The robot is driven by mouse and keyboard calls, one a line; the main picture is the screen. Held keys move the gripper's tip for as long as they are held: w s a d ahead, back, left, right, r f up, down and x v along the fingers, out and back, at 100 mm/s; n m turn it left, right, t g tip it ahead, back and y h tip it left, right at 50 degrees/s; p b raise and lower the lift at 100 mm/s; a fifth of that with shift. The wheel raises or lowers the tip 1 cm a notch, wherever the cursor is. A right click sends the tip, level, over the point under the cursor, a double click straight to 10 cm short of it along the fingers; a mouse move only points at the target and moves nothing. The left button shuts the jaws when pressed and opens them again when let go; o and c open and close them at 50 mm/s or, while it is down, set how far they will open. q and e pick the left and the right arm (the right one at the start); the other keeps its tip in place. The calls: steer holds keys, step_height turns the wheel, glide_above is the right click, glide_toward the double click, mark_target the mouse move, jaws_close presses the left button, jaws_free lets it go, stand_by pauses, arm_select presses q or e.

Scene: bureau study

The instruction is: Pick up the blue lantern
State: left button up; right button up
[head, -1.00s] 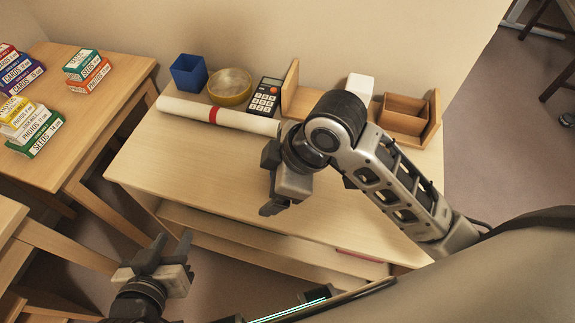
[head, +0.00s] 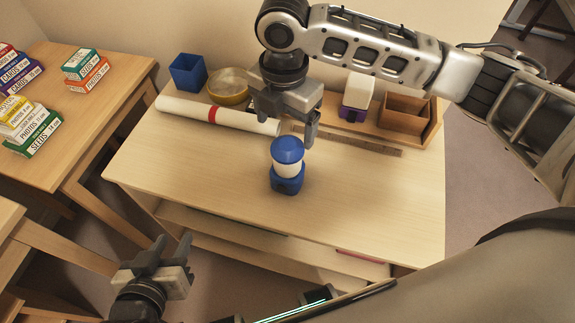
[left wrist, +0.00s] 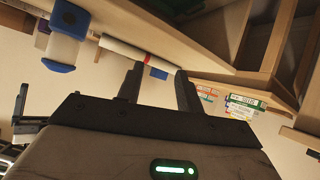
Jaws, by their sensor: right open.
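The blue lantern (head: 287,167), with a blue cap, white middle and blue base, stands upright on the wooden desk (head: 210,175). It also shows in the upper left of the left wrist view (left wrist: 66,35), where it looks inverted. My right gripper (head: 293,130) is open and empty, just behind and above the lantern in the head view, apart from it as far as I can tell. My left gripper (head: 172,241) is open and empty, low in front of the desk's left part; its fingers also show in the left wrist view (left wrist: 158,85).
A white roll with a red band (head: 213,115) lies behind the lantern, with a blue cup (head: 188,72) and yellow bowl (head: 228,86) beyond. A ruler (head: 365,144), a white and purple object (head: 357,98) and a wooden organizer (head: 405,108) are right. Boxes (head: 88,68) stand on the left table.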

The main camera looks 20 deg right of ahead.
mark_target(288, 145)
step_height(288, 145, down, 5)
steer(key=shift+r, duration=0.2)
steer(key=f, duration=0.3)
steer(key=f+b, duration=0.1)
steer(key=f, duration=0.1)
steer(key=shift+w+d+f, duration=0.1)
steer(key=shift+w+d, duration=0.05)
steer(key=shift+d, duration=0.15)
steer(key=c, duration=1.4)
steer(key=shift+c, duration=1.1)
steer(key=shift+r, duration=0.2)
